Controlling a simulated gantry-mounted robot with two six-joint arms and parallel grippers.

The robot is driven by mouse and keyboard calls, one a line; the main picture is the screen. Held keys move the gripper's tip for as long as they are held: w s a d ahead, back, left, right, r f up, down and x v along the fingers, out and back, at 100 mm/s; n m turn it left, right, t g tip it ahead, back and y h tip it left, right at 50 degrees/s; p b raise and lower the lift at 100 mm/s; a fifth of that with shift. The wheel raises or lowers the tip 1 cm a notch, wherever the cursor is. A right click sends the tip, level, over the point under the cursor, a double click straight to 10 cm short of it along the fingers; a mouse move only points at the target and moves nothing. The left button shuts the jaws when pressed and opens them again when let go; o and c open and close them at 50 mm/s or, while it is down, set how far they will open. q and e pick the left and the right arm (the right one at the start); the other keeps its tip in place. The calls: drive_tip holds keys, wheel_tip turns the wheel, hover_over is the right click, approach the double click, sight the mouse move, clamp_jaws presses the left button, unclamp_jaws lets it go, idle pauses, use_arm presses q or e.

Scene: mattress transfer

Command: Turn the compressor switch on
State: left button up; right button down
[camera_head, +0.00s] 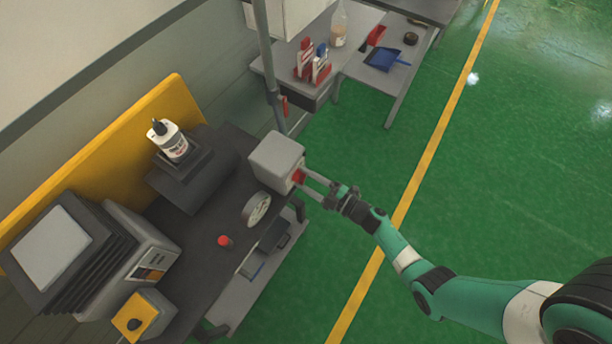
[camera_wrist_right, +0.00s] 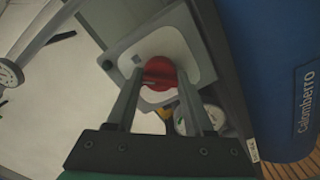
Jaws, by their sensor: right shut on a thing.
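The compressor switch is a grey box (camera_head: 277,160) at the right end of the dark bench, with a red knob (camera_head: 299,176) on its side facing my arm. In the right wrist view, the red knob (camera_wrist_right: 160,72) sits on a pale plate on the box's face. My right gripper (camera_head: 307,180) reaches in from the right at the knob. Its two fingers stand on either side of the knob in the right wrist view (camera_wrist_right: 158,88), closed on it. The exact contact is hard to see. My left gripper is not in view.
A round gauge (camera_head: 257,209) and a small red-topped button (camera_head: 225,241) are on the bench (camera_head: 190,240). In the right wrist view, a large blue body (camera_wrist_right: 275,70) is close on the right. Green floor (camera_head: 500,180) is open.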

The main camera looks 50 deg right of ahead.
drive_tip(key=shift+m+p, duration=0.7)
drive_tip(key=shift+m, duration=1.6)
drive_tip(key=shift+c, duration=1.4)
unclamp_jaws()
drive_tip(key=s+d+p, duration=0.1)
drive_tip(key=s+p, duration=0.1)
drive_tip(key=s, duration=0.9)
drive_tip(key=shift+s+d, duration=0.25)
